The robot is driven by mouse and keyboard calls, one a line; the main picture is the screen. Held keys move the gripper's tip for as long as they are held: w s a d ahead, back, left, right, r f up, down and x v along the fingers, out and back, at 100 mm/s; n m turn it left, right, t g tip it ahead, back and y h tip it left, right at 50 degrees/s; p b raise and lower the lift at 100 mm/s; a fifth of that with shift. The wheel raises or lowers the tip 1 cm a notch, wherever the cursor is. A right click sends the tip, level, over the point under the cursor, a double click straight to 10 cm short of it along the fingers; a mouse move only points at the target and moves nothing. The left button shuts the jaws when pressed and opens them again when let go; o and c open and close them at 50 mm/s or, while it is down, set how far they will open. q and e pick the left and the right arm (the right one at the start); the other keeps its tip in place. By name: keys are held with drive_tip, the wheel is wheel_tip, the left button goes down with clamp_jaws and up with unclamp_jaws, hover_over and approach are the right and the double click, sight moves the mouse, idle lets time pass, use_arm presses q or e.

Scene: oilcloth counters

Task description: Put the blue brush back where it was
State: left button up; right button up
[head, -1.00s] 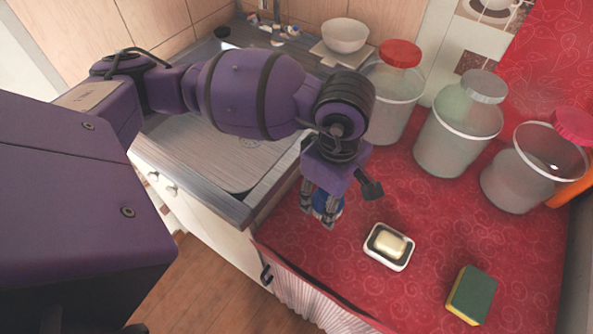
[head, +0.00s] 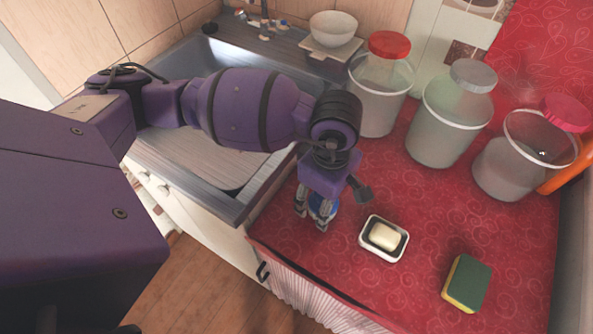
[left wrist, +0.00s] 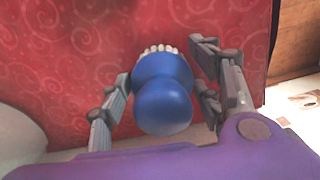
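The blue brush (head: 322,208) is between the fingers of my left gripper (head: 312,213), low over the red cloth at the left end of the counter. In the left wrist view, the brush (left wrist: 163,95) shows a round blue knob and a row of pale bristles on its far side. I cannot tell whether the bristles touch the cloth. My right gripper is not in view.
A white soap dish (head: 366,246) with soap (head: 384,236) lies right of the brush. A green and yellow sponge (head: 467,283) is farther right. Several lidded jars (head: 449,122) stand behind. The sink (head: 200,150) is on the left; bare cloth surrounds the brush.

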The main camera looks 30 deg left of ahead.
use_arm(q)
drive_tip(key=shift+w+r, duration=0.1)
drive_tip(key=shift+r, duration=0.1)
drive_tip(key=shift+r, duration=0.3)
wheel_tip(320, 180, up, 11)
drive_tip(key=shift+f, duration=0.2)
drive_tip(key=shift+r, duration=0.5)
drive_tip(key=shift+f, duration=0.1)
idle(0.9)
